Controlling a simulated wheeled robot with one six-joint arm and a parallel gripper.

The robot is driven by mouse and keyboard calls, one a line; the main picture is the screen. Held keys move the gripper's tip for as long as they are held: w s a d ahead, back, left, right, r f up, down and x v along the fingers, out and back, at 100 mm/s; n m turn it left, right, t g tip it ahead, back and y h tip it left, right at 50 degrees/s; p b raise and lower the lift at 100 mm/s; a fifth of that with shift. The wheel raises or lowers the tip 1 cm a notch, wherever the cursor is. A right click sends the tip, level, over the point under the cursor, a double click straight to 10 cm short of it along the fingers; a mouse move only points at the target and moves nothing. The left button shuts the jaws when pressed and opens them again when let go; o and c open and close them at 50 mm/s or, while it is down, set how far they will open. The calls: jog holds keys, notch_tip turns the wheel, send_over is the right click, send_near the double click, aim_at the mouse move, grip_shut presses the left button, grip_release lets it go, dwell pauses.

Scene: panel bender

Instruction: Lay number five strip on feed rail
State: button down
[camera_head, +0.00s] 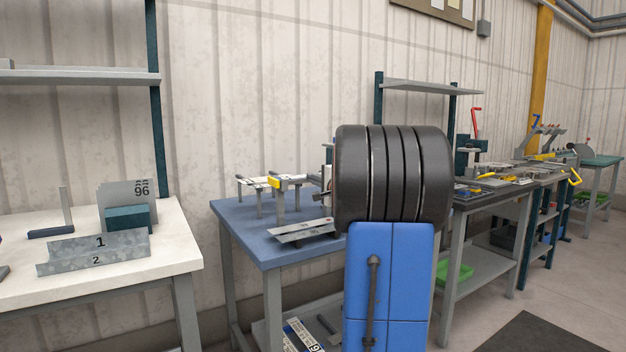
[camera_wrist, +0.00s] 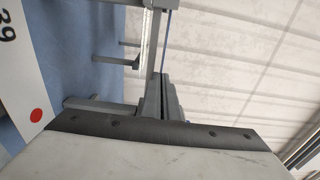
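On the blue table, a raised rail on posts (camera_head: 262,182) with a yellow block stands near the wall; I take it for the feed rail. A bare-looking metal plate or strip (camera_head: 303,232) lies at the table's front right; I can read no number five on it. In the wrist view, a white strip (camera_wrist: 22,70) with a black number like 39 and a red dot shows at the left over blue. My arm hides most of my gripper in the head view. In the wrist view, grey parts (camera_wrist: 160,100) may be its fingers; their opening is unclear.
A white-topped bench (camera_head: 165,258) at left holds a metal bracket marked 1 and 2 (camera_head: 95,252) and a plate marked 96 (camera_head: 127,195). Marked strips (camera_head: 300,337) lie on the blue table's lower shelf. A long workbench with tools (camera_head: 490,190) stands at right.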

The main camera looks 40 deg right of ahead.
jog(key=shift+f, duration=0.85)
jog(key=c, duration=2.1)
grip_release()
jog(key=shift+o, duration=0.3)
jog(key=shift+s+f, duration=0.1)
jog(key=shift+s, duration=0.25)
jog(key=shift+o, duration=0.3)
jog(key=r+v, duration=0.1)
jog(key=v, duration=1.5)
jog(key=shift+s+r, duration=0.35)
jog(key=shift+a, duration=0.15)
